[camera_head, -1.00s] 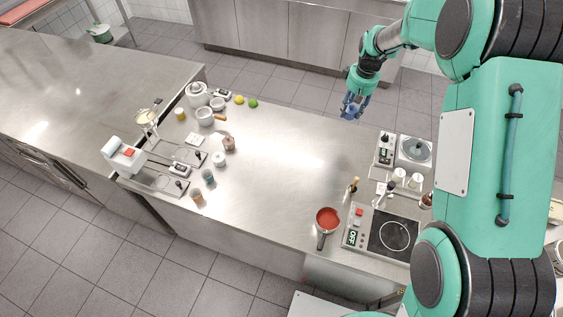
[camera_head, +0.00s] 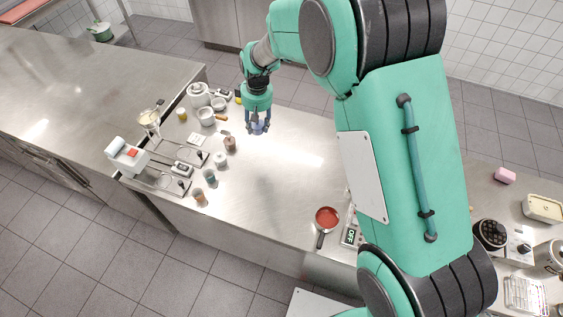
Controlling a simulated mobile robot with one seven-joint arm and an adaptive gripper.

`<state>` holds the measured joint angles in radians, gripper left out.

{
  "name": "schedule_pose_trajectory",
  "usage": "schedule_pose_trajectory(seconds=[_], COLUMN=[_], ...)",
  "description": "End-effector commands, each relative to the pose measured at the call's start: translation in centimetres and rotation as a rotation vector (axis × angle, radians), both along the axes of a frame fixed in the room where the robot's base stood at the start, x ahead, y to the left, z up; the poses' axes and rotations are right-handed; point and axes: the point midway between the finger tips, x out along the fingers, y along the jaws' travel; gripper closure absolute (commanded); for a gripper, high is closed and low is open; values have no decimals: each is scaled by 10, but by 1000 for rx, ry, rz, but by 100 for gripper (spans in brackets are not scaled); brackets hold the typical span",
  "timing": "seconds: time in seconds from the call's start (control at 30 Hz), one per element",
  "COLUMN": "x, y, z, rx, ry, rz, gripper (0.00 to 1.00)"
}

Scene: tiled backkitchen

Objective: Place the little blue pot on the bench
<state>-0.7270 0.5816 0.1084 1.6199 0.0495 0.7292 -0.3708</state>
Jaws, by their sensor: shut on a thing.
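My gripper (camera_head: 260,128) is over the far part of the steel bench (camera_head: 280,190), fingers pointing down. It is shut on the little blue pot (camera_head: 259,127), of which only a small blue patch shows between the fingers. The fingers hide most of the pot. The pot appears held above the bench top, but the exact height is hard to tell. A bare stretch of bench lies below and to the right of the gripper.
Jars, a white teapot (camera_head: 199,95) and a brown grinder-like item (camera_head: 230,144) stand left of the gripper. A red pan (camera_head: 326,218) sits near the front right edge. The middle of the bench is clear. My arm hides the hob area.

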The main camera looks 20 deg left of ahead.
Motion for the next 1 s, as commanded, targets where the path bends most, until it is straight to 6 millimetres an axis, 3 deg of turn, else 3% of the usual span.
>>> schedule_pose_trajectory(seconds=[0.2, 0.5, 0.67, 1.0], x=[-31, -29, -28, -27], y=[31, 26, 26, 27], z=[1, -60, -84, -97], rx=[1, -2, -2, 1], ry=[-1, 2, 1, -1], rz=[38, 33, 33, 33], gripper=[91, 91, 91, 91])
